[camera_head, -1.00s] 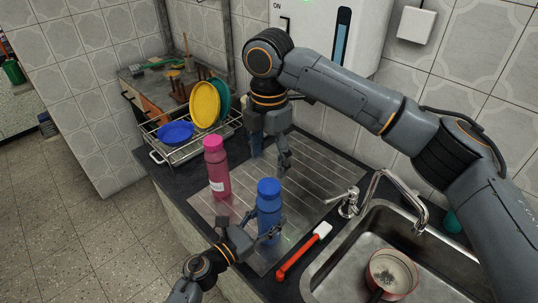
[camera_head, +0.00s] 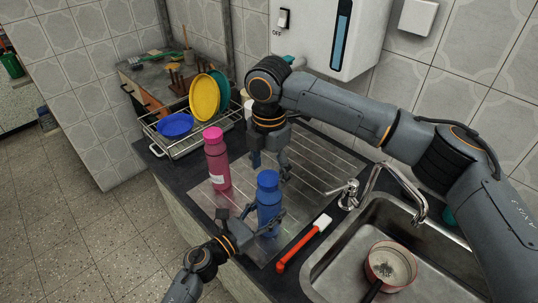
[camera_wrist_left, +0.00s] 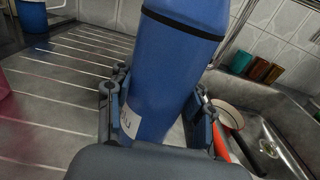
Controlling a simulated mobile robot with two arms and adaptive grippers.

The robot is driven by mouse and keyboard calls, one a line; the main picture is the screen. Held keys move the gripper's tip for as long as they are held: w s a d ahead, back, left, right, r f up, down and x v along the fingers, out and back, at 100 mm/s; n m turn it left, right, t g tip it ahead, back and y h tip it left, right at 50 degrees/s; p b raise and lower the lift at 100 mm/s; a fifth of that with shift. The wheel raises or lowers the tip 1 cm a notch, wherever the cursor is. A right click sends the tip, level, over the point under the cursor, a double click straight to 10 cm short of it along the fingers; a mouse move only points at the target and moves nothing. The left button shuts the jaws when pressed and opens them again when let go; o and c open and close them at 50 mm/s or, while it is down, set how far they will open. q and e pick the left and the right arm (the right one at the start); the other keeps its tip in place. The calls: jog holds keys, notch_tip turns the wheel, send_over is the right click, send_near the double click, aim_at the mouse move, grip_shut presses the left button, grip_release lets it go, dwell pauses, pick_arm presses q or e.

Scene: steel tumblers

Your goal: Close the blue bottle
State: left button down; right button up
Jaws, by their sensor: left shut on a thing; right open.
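The blue bottle (camera_head: 268,212) stands on the ribbed steel drainboard (camera_head: 318,165) beside the sink. A rounded blue top (camera_head: 268,180) is on its upper end; I cannot tell whether it is fully closed. My left gripper (camera_head: 262,225) is shut on the blue bottle from the near left side. In the left wrist view the bottle (camera_wrist_left: 172,70) fills the space between the fingers, with a dark band near its upper part and a pale label low down. My right gripper (camera_head: 272,162) is open, pointing down, behind and above the bottle.
A pink bottle (camera_head: 217,165) stands left of the blue one. A red-handled brush (camera_head: 303,245) lies between drainboard and sink (camera_head: 340,272). The tap (camera_head: 385,185) is at right, a red pot (camera_head: 390,264) sits in the sink, and a dish rack (camera_head: 178,148) stands behind left.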

jog(key=shift+f, duration=0.95)
jog(key=c, duration=1.2)
jog(key=m, duration=0.6)
jog(key=shift+m, duration=0.4)
jog(key=m, duration=1.2)
jog(key=shift+m, duration=0.3)
jog(key=m, duration=0.5)
jog(key=o, duration=1.4)
jog(key=shift+c, duration=0.2)
